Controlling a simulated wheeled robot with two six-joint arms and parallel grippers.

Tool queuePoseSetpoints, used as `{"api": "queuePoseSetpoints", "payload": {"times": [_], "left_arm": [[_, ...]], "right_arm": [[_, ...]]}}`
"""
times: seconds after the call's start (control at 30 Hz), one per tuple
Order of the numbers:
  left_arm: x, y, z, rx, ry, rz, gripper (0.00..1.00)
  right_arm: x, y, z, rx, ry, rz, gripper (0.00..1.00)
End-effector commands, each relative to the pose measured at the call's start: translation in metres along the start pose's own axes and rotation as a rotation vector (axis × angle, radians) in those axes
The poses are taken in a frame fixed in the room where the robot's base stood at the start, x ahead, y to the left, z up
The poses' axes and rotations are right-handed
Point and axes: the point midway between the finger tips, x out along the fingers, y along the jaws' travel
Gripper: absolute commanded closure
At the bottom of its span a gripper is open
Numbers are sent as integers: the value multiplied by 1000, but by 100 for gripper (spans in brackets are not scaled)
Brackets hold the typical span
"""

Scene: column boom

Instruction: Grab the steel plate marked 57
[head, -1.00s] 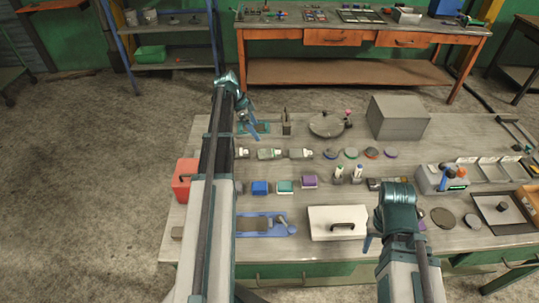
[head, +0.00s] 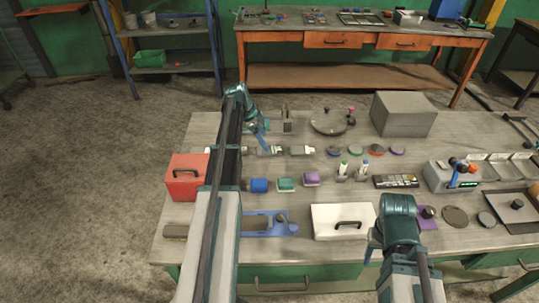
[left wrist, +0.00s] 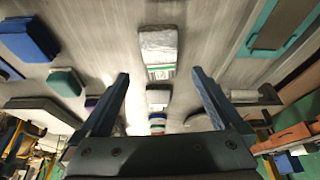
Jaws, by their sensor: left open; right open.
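Several small grey steel blocks with pale and green labels stand in a row mid-bench; one (head: 301,150) is clear in the head view, and others are partly behind my left arm. No number can be read, so I cannot tell which is 57. My left gripper (head: 263,146) is open, pointing down over this row. In the left wrist view, a grey block with a green stripe (left wrist: 159,50) lies ahead of my open fingers (left wrist: 160,76), apart from them. A second, smaller block (left wrist: 158,97) shows between the fingers. My right gripper (head: 371,250) is open near the front edge.
Blue (head: 259,185), teal (head: 286,184) and purple (head: 312,179) blocks stand in front of the row. A red box (head: 186,183) is left, a white case (head: 341,232) in front, and a large grey box (head: 403,116) at the back right.

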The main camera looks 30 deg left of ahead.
Motion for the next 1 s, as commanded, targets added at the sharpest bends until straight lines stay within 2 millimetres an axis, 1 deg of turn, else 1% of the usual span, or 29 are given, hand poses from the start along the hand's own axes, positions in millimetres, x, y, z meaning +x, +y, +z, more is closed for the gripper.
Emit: {"api": "queuePoseSetpoints", "payload": {"times": [0.17, 0.4, 0.5, 0.6, 0.83, 0.97, 1.0], "left_arm": [[9, 0, 2, 0, 0, 0, 0], [37, -1, 8, 1, 0, 1, 0], [49, -1, 8, 2, 0, 1, 0], [53, -1, 7, 0, 0, 1, 0], [51, -1, 6, 0, 0, 0, 0], [51, -1, 6, 0, 0, 0, 23], [51, -1, 6, 0, 0, 0, 31]], "right_arm": [[9, -1, 0, 0, 0, 0, 50], [37, -4, -2, 0, 0, 0, 50], [48, -4, -3, 0, 0, 0, 50], [51, -5, -3, 0, 0, 0, 50], [49, -5, -3, 0, 0, 0, 50], [49, -5, -3, 0, 0, 0, 50], [49, -5, -3, 0, 0, 0, 50]]}}
